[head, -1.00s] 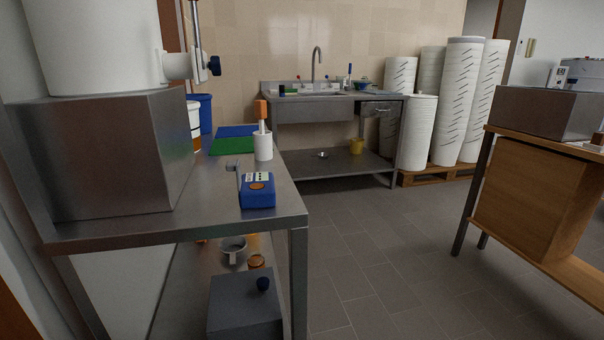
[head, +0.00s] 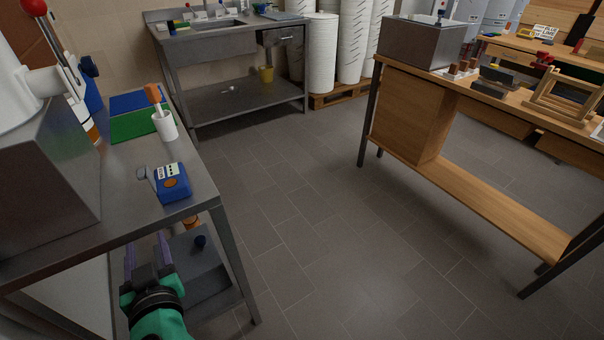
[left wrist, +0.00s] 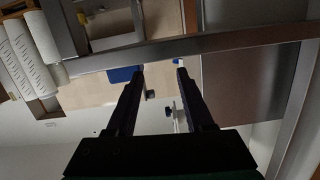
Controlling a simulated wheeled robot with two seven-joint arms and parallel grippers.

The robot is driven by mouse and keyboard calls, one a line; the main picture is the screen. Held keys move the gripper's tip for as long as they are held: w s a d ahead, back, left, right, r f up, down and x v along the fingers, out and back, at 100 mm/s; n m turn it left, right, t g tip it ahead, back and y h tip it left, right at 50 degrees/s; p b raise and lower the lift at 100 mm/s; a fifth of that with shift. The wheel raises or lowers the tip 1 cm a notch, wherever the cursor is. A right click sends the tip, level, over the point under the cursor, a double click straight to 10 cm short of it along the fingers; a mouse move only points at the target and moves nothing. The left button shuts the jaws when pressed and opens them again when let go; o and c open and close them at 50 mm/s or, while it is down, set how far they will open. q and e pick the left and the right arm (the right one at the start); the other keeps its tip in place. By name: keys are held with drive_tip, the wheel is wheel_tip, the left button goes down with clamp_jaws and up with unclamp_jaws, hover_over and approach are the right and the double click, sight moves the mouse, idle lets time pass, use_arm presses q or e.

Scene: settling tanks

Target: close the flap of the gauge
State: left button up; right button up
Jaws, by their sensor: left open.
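The gauge (head: 172,185) is a small blue box with a pale marked face and an orange round part. It sits on the steel table near its right edge. Its grey flap (head: 146,175) stands out at the gauge's left side, swung away from the face. My left gripper (head: 146,243) is in front of the table edge, nearer to me and lower in the picture than the gauge, apart from it. Its two fingers are spread with nothing between them, as the left wrist view (left wrist: 160,69) also shows. My right gripper is not in view.
Behind the gauge stand a white cup (head: 165,126) with an orange-handled tool and a green mat (head: 137,122). A large steel block (head: 45,185) fills the table's left. The table's front edge and lower shelf lie close to my left gripper. The floor to the right is clear.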

sight(141, 177)
use_arm(q)
wheel_tip(141, 177, up, 7)
drive_tip(key=d+t+p, duration=0.1)
drive_tip(key=d+t, duration=0.1)
drive_tip(key=d, duration=0.1)
drive_tip(key=p+x, duration=0.1)
drive_tip(key=x, duration=0.4)
drive_tip(key=p+x, duration=0.2)
drive_tip(key=x, duration=0.2)
drive_tip(key=p+x, duration=0.2)
drive_tip(key=x, duration=0.3)
drive_tip(key=shift+w+a+r, duration=0.15)
drive_tip(key=shift+w+r, duration=0.1)
drive_tip(key=shift+w, duration=0.1)
drive_tip(key=shift+w+a+f, duration=0.1)
drive_tip(key=shift+w, duration=0.1)
clamp_jaws()
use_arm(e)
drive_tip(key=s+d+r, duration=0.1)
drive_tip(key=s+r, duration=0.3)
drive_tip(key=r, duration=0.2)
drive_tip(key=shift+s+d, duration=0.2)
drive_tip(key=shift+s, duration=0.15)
